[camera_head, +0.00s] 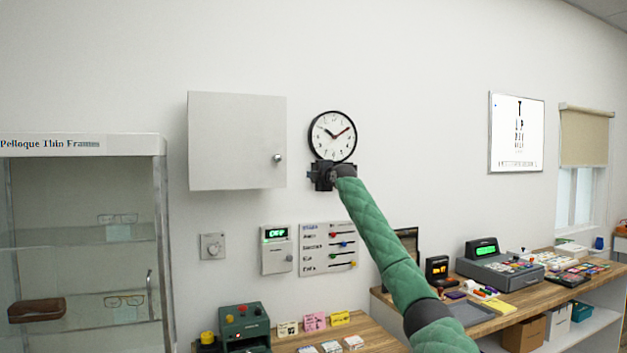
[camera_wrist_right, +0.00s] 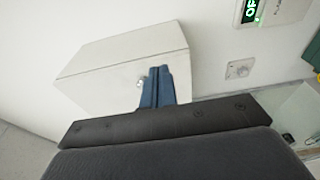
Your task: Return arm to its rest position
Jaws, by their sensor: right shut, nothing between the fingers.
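My right arm, in a green quilted sleeve (camera_head: 378,238), reaches up from the lower right in the head view. Its dark gripper (camera_head: 317,176) is raised in front of the wall, just below the round clock in the picture. In the right wrist view the blue fingers (camera_wrist_right: 157,88) are together, with nothing between them. They overlap the white wall cabinet (camera_wrist_right: 125,65) and its knob there; I cannot tell the gap. My left gripper is in neither view.
The closed wall cabinet (camera_head: 232,140) is left of the gripper, the clock (camera_head: 332,136) above. A glass display case (camera_head: 159,200) stands left. A cluttered counter (camera_head: 508,317) lies right, below the arm.

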